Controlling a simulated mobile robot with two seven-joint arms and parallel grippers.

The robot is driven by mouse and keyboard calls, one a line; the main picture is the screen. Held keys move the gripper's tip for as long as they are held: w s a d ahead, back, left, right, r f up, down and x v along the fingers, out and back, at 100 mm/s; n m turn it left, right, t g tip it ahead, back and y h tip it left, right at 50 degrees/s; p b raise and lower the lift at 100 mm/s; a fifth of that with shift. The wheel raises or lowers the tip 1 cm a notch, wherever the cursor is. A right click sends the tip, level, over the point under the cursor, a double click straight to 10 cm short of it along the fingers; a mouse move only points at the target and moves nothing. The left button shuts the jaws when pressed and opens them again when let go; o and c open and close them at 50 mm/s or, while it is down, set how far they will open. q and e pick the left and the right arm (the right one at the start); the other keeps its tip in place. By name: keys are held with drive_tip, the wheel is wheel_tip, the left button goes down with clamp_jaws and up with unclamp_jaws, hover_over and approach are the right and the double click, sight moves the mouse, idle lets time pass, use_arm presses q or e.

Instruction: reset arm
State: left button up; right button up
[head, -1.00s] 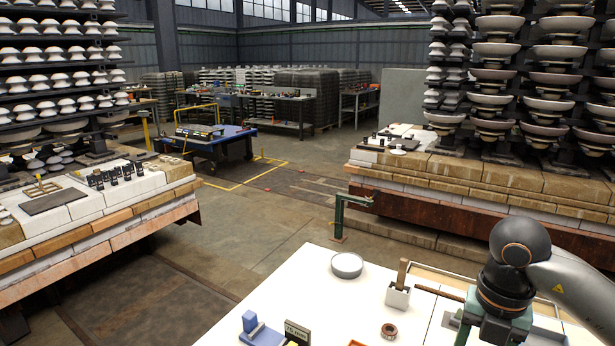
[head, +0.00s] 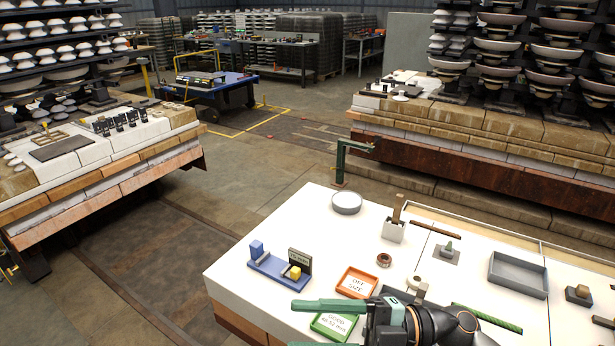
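My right gripper (head: 302,324) is at the bottom middle of the head view, over the front of the white table (head: 235,271). Its two green fingers point left and stand well apart, with nothing held between them. A green-rimmed tray labelled GOOD (head: 334,323) shows between the fingers, partly covered by them. An orange tray labelled OFF SIZE (head: 357,282) lies just beyond the upper finger. The lower finger is partly cut off by the picture edge. My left gripper is not in view.
On the table are a blue gauge stand (head: 270,268) with a yellow block, a round grey dish (head: 347,202), a white block holder (head: 394,231), a brown ring (head: 384,260), a grey tray (head: 518,275) and a green patterned rod (head: 487,318). A green post (head: 341,165) stands behind. Floor left of the table is clear.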

drive_tip(key=w+d+f+m+t+h, duration=0.2)
drive_tip(key=w+d+f+m+t, duration=0.1)
drive_tip(key=m+t, duration=0.5)
drive_tip(key=w+d+f+m+t+h, duration=0.2)
drive_tip(key=w+d+m+t, duration=0.15)
drive_tip(key=m+t, duration=0.45)
drive_tip(key=d+f+m+t+h, duration=0.1)
drive_tip(key=d+f+m+h, duration=0.4)
drive_tip(key=f+m+h, duration=0.45)
drive_tip(key=s+d+f+m+g+h, duration=0.1)
drive_tip(key=s+d+f+g+h, duration=0.1)
drive_tip(key=s+f, duration=0.5)
drive_tip(key=s+d+f+m+g+h, duration=0.1)
drive_tip(key=s+f+g, duration=0.4)
drive_tip(key=f, duration=0.8)
drive_tip(key=s+d, duration=0.1)
drive_tip(key=s, duration=0.1)
drive_tip(key=shift+s+d+h, duration=0.3)
drive_tip(key=shift+d+h, duration=0.05)
drive_tip(key=shift+d, duration=0.05)
drive_tip(key=shift+r+m, duration=0.1)
drive_tip(key=shift+m, duration=0.15)
drive_tip(key=shift+c, duration=0.5)
drive_tip(key=shift+d, duration=0.1)
drive_tip(key=shift+c, duration=0.2)
